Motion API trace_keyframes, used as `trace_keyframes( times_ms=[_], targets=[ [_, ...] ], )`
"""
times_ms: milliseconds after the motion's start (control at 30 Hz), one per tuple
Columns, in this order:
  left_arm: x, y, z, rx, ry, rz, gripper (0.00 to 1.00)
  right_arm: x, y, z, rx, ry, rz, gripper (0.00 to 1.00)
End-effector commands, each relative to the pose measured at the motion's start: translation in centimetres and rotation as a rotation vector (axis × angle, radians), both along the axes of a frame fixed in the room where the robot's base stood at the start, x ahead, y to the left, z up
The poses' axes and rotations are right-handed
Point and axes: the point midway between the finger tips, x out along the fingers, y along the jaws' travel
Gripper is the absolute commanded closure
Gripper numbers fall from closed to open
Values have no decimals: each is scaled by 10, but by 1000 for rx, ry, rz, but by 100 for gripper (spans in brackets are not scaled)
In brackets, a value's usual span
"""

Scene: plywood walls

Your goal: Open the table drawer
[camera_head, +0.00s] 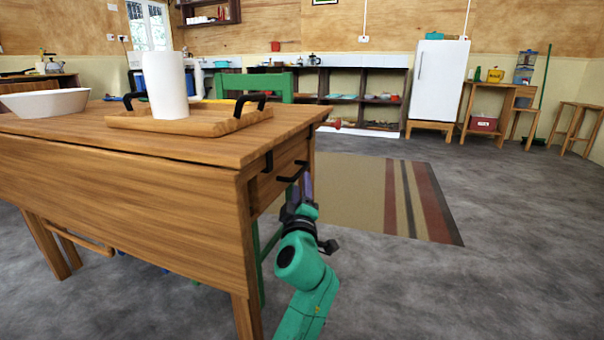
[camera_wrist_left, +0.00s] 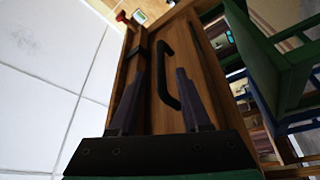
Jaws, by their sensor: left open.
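The wooden table (camera_head: 120,175) stands at the left, with its drawer front (camera_head: 264,190) on its right-hand side. The drawer looks closed, flush with the table end. A black bar handle (camera_head: 293,172) sits on it; in the left wrist view the handle (camera_wrist_left: 165,80) runs up the drawer front (camera_wrist_left: 152,75). My left gripper (camera_head: 299,190) is close in front of the handle, below it in the head view. In the wrist view its two fingers (camera_wrist_left: 160,72) are apart, with the handle showing between them. Contact cannot be told. My right gripper is not in view.
A wooden tray (camera_head: 190,124) with a white cylinder (camera_head: 165,85) and a white bowl (camera_head: 45,102) stand on the table. A green chair (camera_head: 255,82) is behind it. A striped rug (camera_head: 385,195) and open floor lie to the right.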

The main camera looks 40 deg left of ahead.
Motion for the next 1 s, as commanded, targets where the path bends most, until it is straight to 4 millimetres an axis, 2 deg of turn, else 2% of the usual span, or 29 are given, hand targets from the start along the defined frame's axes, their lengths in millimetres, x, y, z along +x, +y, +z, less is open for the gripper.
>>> trace_keyframes(
  times_ms=[100, 300, 600, 633, 733, 767, 1000],
  targets=[
    [25, 20, 7, 5, 0, 1, 53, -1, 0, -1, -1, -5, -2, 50],
    [53, 41, 13, 3, 1, 0, 53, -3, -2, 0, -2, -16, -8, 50],
    [58, 45, 15, 1, 3, -1, 53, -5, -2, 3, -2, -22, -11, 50],
    [58, 45, 15, 1, 3, -1, 57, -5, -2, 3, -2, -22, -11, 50],
    [58, 45, 15, 1, 3, -1, 95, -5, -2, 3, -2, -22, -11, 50],
    [58, 45, 15, 1, 3, -1, 100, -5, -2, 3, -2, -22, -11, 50],
    [58, 45, 14, 1, 3, -1, 100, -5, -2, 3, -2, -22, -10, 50]
  ],
)
